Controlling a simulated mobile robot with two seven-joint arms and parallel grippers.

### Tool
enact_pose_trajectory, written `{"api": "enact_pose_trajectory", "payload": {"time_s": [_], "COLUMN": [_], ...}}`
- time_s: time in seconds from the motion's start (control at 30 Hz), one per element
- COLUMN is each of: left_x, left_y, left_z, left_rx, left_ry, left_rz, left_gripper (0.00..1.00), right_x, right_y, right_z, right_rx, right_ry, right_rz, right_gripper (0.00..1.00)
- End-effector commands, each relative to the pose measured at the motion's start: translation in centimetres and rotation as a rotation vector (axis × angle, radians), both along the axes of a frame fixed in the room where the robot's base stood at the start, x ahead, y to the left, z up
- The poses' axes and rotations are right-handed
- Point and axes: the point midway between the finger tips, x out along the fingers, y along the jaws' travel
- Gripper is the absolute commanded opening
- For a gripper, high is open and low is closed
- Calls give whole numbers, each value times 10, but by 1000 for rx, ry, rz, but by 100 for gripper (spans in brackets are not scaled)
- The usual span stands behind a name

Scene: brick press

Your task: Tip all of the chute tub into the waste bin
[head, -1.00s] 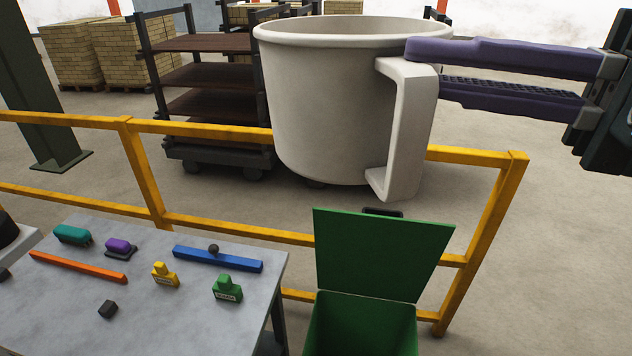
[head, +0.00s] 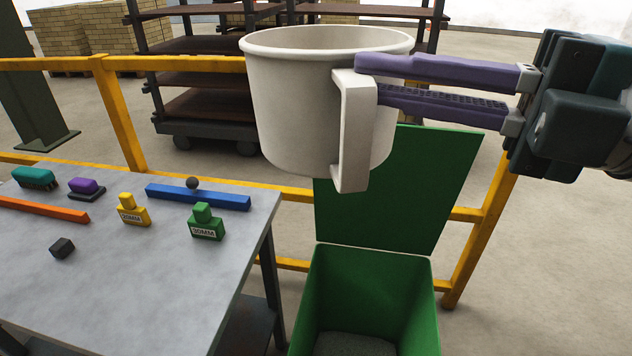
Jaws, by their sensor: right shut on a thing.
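The chute tub (head: 300,105) is a large off-white tub with a square side handle (head: 352,135). It hangs upright in the air, and its contents are hidden by the rim and the angle. My right gripper (head: 365,78) comes in from the right with purple fingers shut on the top of the handle. The waste bin (head: 330,290) is green, with its lid (head: 410,190) standing open at the back. Grey material (head: 355,345) shows at the bottom of the bin. My left gripper is not in view.
A yellow railing (head: 120,120) runs behind, before a shelf cart (head: 195,105).

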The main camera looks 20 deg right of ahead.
Motion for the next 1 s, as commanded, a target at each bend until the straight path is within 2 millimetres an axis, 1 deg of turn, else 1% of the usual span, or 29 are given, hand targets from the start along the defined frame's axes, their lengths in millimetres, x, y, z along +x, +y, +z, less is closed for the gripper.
{"api": "enact_pose_trajectory", "payload": {"time_s": [0.03, 0.57, 1.0], "left_x": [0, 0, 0], "left_y": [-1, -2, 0], "left_z": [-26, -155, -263], "left_rx": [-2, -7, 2], "left_ry": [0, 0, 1], "left_rz": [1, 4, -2], "left_gripper": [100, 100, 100], "right_x": [2, 16, 27], "right_y": [1, 9, 15], "right_z": [-25, -169, -292], "right_rx": [1, 1, 4], "right_ry": [-6, -11, -14], "right_rz": [-3, -50, -90], "right_gripper": [0, 0, 0]}}
